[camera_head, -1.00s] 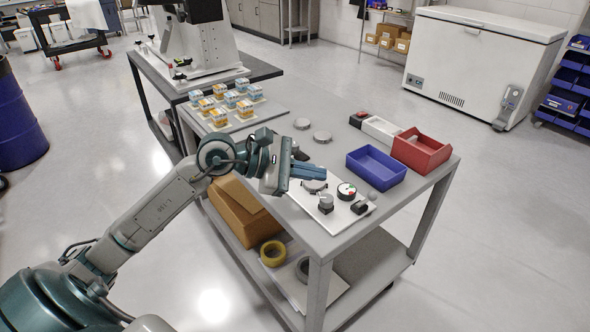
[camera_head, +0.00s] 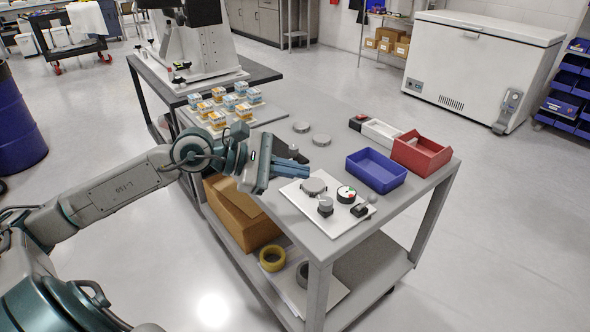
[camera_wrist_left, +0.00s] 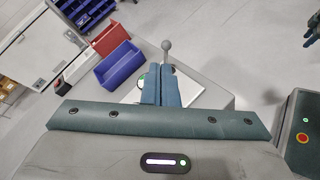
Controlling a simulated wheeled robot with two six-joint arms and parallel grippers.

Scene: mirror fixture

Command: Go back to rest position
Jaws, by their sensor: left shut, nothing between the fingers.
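My left gripper (camera_head: 305,165) is shut and empty above the near-left part of the grey table (camera_head: 350,228). Its blue fingers sit left of and a little above the white plate (camera_head: 330,222) in the head view. In the left wrist view, the closed fingers (camera_wrist_left: 161,86) point toward the white plate and hide part of it.
A blue bin (camera_head: 376,170), a red bin (camera_head: 421,154) and a white tray (camera_head: 381,132) stand on the table's right side. Several small boxes (camera_head: 217,119) stand on a back-left board. A cardboard box (camera_head: 240,215) sits on the lower shelf.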

